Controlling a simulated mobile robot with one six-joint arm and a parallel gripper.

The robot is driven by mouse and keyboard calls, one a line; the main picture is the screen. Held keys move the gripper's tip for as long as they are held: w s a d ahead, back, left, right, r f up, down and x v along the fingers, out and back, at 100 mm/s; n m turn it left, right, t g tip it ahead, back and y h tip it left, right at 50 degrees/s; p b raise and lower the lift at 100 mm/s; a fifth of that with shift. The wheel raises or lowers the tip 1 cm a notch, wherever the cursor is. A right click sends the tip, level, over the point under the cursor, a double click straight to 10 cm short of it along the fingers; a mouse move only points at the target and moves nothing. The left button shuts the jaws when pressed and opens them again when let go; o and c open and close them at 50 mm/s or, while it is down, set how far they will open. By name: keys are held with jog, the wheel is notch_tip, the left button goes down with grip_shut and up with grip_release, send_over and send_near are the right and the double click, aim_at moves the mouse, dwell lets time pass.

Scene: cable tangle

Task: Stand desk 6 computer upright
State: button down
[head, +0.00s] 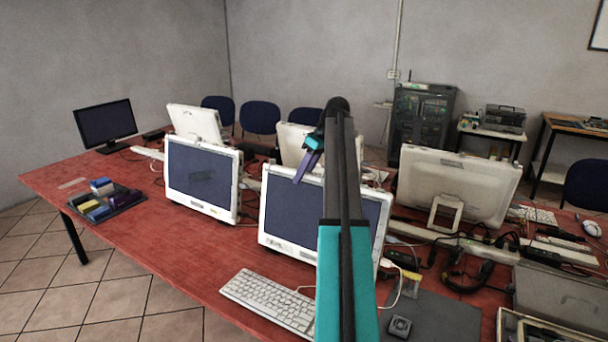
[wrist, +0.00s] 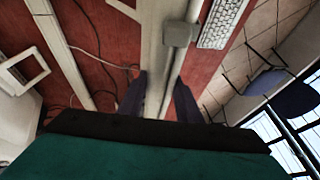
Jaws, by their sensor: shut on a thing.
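A white all-in-one computer (head: 291,140) stands at the far side of the desk, its back toward the head camera. Its lower part is hidden behind a nearer computer, and my arm covers its middle. In the wrist view its pale casing (wrist: 168,50) runs edge-on between the fingers of my gripper (wrist: 160,98), which is shut on it. In the head view my gripper (head: 308,163) shows as purple fingers at the arm's far end. The computer looks roughly upright; its base is hidden. No label shows which computer is desk 6.
On the red desk (head: 225,265), nearer white computers (head: 203,178) (head: 280,210) stand close by, with another at right (head: 458,187). A keyboard (head: 270,300) lies in front; another (wrist: 222,20) lies beside the held computer. Cables lie on the desk. Blue chairs (head: 260,117) stand behind.

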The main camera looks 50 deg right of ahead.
jog(key=shift+a, duration=0.15)
jog(key=shift+h, duration=0.7)
jog(key=shift+s+a+r, duration=0.1)
jog(key=shift+s+a, duration=0.05)
jog(key=shift+a, duration=0.55)
jog(key=shift+s+a+r, duration=0.1)
jog(key=shift+s+a, duration=0.1)
jog(key=shift+a, duration=0.5)
jog(key=shift+s+a+r, duration=0.1)
jog(key=shift+s+a, duration=0.05)
jog(key=shift+a, duration=0.65)
jog(key=c, duration=1.3)
grip_release()
jog(key=shift+a+r, duration=0.1)
jog(key=shift+s+r, duration=0.1)
jog(key=v, duration=0.6)
jog(key=b+v, duration=0.1)
jog(key=v, duration=0.6)
jog(key=shift+s+r, duration=0.2)
jog(key=shift+s, duration=0.15)
